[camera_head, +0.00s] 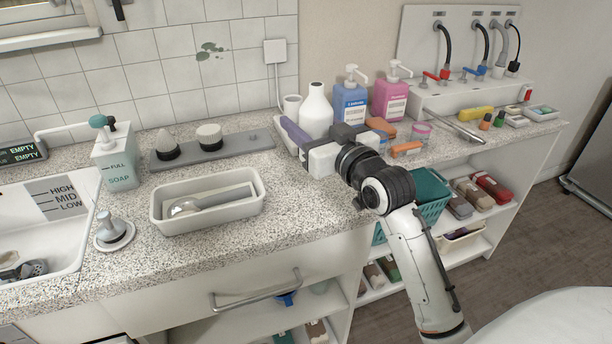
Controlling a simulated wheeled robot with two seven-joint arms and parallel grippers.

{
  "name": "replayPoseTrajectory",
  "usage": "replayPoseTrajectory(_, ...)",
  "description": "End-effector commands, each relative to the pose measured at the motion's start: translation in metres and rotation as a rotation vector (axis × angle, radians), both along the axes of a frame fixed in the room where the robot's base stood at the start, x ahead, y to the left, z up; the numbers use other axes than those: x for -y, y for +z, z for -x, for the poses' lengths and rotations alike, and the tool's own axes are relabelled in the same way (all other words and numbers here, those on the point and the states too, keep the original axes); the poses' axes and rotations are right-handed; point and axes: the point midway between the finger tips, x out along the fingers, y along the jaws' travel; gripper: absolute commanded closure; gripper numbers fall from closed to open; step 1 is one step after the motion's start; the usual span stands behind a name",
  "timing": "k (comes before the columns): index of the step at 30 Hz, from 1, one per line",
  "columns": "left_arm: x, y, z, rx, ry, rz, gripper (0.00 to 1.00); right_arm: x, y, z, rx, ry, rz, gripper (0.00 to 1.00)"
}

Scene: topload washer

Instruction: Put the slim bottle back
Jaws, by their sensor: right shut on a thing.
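My right gripper (308,154) reaches in from the lower right and is shut on a slim purple bottle (294,131) at the back of the speckled counter. The purple bottle is tilted, and its lower right end is hidden by the gripper. It lies over a white tray (283,139); I cannot tell whether it touches the tray. A white bottle (316,112) stands upright just behind the gripper. My left gripper is not in view.
A blue pump bottle (352,102) and a pink pump bottle (390,100) stand behind the gripper. Orange items (406,149) and a pink-lidded jar (420,133) are to its right. A white bin with a scoop (165,222) stands left. The counter's front right is clear.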

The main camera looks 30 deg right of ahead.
Motion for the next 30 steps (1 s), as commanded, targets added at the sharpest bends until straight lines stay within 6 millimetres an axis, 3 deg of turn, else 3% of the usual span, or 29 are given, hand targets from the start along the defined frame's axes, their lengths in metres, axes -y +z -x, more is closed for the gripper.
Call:
replayPoseTrajectory(3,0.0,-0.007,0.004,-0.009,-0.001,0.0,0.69,0.0,-0.028,0.001,-0.007,0.0,-0.002,0.85)
replayPoseTrajectory(15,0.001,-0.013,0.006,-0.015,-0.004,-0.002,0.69,-0.001,-0.078,0.001,-0.004,0.001,-0.001,0.85)
replayPoseTrajectory(29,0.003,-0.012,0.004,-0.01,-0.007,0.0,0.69,-0.001,-0.089,0.001,0.0,0.001,0.0,0.85)
replayPoseTrajectory(30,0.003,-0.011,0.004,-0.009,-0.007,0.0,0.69,-0.001,-0.089,0.001,-0.001,0.001,0.0,0.46)
